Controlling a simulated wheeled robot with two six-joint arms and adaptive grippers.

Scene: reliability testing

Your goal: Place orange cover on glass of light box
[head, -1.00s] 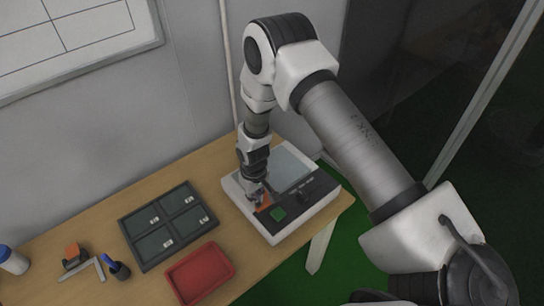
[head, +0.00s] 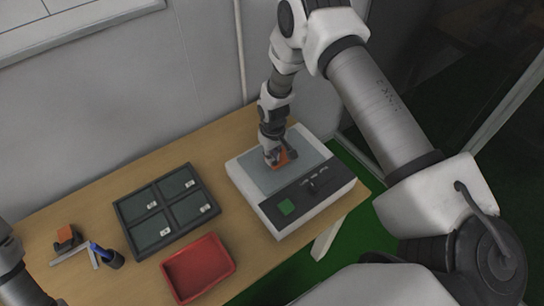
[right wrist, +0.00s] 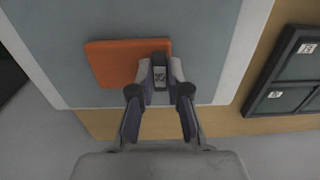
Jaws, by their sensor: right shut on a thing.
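The light box (head: 330,197) is a white box at the right end of the table, with a grey-blue glass (head: 262,178) on top. My right gripper (head: 274,158) is over the glass and is shut on the orange cover (head: 287,161). In the right wrist view the cover (right wrist: 113,64) is a flat orange square, held at one edge between the fingertips (right wrist: 160,72), with the glass (right wrist: 205,45) behind it. I cannot tell whether the cover touches the glass. My left gripper is out of view; only part of my left arm shows.
The light box's dark control strip has a green button (head: 286,207). A wall stands behind the table.

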